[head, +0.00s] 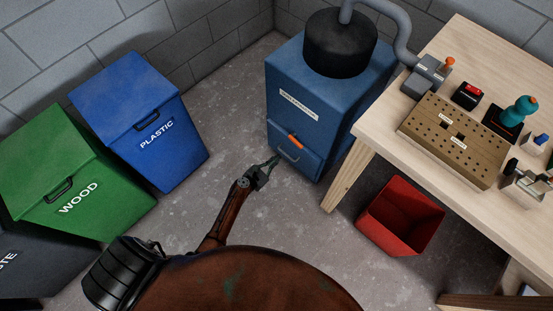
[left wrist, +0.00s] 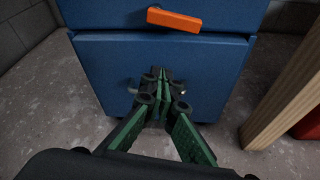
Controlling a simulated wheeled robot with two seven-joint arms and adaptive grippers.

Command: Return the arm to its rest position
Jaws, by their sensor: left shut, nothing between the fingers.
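My left arm reaches forward from the bottom of the head view. My left gripper (head: 270,162) is shut and empty, with dark green fingers. It is just in front of the drawer of the blue dust extractor (head: 325,105), near the drawer handle (head: 288,156). In the left wrist view the closed fingertips (left wrist: 160,76) are in front of the blue drawer front (left wrist: 105,65) and hide most of the handle. I cannot tell whether they touch it. An orange latch (head: 296,141) sits above the drawer. My right gripper is out of view.
A blue plastic bin (head: 145,110) and green wood bin (head: 70,170) stand left. A workbench (head: 375,140) carrying a drilled block (head: 450,140) and tools is at right, with a red bin (head: 400,215) below. Floor between bins and extractor is clear.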

